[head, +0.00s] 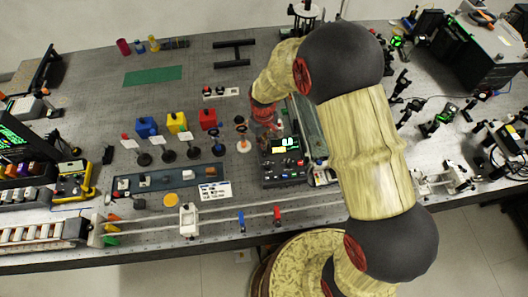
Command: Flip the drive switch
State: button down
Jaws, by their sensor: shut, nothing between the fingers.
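My gripper (277,128) points down at the back edge of a black control box (285,180), near the middle of the bench. It is small in the head view and partly merges with my red wrist. It is shut and empty. The box has a lit green-white display (292,143) and several small knobs or switches on its face. I cannot tell which of these is the drive switch, or its position. I cannot tell whether my fingertips touch the box.
My arm crosses the right of the box and hides part of the bench. Red (208,118), yellow (177,122) and blue (147,126) blocks stand to the left, behind several posts. A rail (335,205) runs along the front. A green mat (153,76) lies at back left.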

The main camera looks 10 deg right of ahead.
jog(key=shift+s+f+b, duration=0.1)
jog(key=shift+f+b, duration=0.5)
jog(key=shift+f, duration=0.35)
dwell(0.5)
jog(key=shift+r, duration=0.2)
jog(key=shift+r+p, duration=2.15)
jog(key=shift+r, duration=1.25)
